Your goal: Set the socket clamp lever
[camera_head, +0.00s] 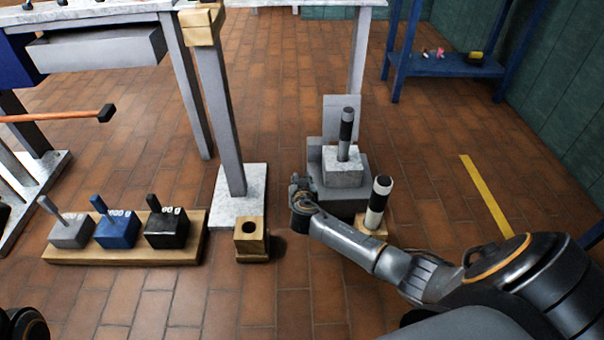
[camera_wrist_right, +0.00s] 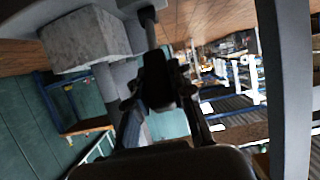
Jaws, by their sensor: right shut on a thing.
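A grey stepped block (camera_head: 344,200) stands on the floor right of centre. A pale stone block (camera_head: 345,167) sits on it, with a black and grey banded post (camera_head: 347,130) upright out of its top. My right gripper (camera_head: 299,197) is at the left side of the grey block. In the right wrist view it is shut on a dark lever-like piece (camera_wrist_right: 157,80), which stands between the fingers. The stone block (camera_wrist_right: 84,38) also shows there, at the upper left. In the head view the gripper hides the lever.
A black and white banded post (camera_head: 378,203) stands in a wooden base beside my right forearm. A wooden block with a hole (camera_head: 252,241) stands left of the gripper. A wooden board (camera_head: 127,254) holds grey, blue and black lever boxes. A post on a pale base plate (camera_head: 238,208) rises nearby.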

